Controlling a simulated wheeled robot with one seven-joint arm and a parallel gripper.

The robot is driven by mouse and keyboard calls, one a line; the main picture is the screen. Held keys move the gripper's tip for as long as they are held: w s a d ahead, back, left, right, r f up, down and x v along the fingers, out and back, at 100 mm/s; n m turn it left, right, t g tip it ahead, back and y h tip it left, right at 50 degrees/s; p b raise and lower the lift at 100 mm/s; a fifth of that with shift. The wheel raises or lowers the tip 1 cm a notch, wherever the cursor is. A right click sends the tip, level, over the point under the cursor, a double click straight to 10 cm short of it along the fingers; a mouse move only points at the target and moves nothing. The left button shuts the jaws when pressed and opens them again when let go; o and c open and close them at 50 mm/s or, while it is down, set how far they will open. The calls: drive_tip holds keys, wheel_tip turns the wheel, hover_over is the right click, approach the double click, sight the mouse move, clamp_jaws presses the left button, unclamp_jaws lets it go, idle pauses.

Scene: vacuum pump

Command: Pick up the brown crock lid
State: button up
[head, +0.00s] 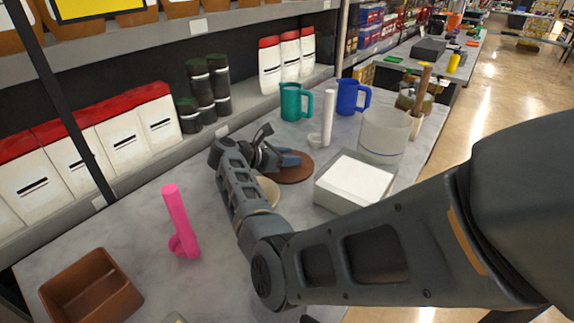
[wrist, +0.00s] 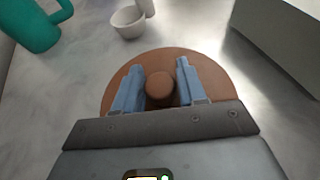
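The brown crock lid (wrist: 210,70) is a flat round disc with a round knob (wrist: 160,88) at its middle, and it lies on the grey counter. In the head view the lid (head: 297,173) shows partly, with my gripper over it. My gripper (wrist: 157,72) is open, with its two blue fingers on either side of the knob. Small gaps show between the fingers and the knob. The near part of the lid is hidden under my gripper in the wrist view.
A white-topped box (head: 355,181) stands close to the right of the lid. A teal mug (head: 294,101), a small white bowl (wrist: 127,22) and a clear container (head: 384,135) stand behind. A pink upright holder (head: 181,222) and brown bin (head: 91,289) stand at the left.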

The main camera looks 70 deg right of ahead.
drive_tip(key=c, duration=0.6)
drive_tip(key=shift+c, duration=0.2)
